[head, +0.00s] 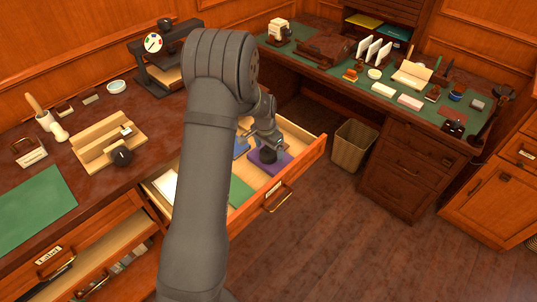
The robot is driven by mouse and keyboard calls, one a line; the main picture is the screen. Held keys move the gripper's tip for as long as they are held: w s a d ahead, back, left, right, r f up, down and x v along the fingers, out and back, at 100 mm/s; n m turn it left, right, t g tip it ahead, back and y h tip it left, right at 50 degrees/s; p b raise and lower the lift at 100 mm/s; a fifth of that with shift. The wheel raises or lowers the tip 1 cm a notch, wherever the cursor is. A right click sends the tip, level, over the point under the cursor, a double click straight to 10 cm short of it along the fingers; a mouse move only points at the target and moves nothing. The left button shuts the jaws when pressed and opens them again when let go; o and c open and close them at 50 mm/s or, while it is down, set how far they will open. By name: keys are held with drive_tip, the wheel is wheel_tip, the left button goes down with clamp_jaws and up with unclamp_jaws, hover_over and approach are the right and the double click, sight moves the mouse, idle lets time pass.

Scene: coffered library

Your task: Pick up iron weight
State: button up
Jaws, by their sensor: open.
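A small dark, rounded weight (269,156), which looks like the iron weight, rests on a purple book or pad (284,164) inside the open drawer (309,156). My gripper (277,146) is open and reaches down into the drawer, right at the dark weight. The fingers partly cover it, and I cannot tell whether they touch it. My arm hides the left middle of the drawer.
The drawer also holds a green item (241,191) and a blue item (240,147). Another dark round object (122,157) sits by a wooden block (100,135) on the left desk (95,183). A wastebasket (352,145) stands right of the drawer; the floor (370,250) in front is clear.

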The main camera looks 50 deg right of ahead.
drive_tip(key=shift+f, duration=0.15)
drive_tip(key=shift+c, duration=0.3)
clamp_jaws()
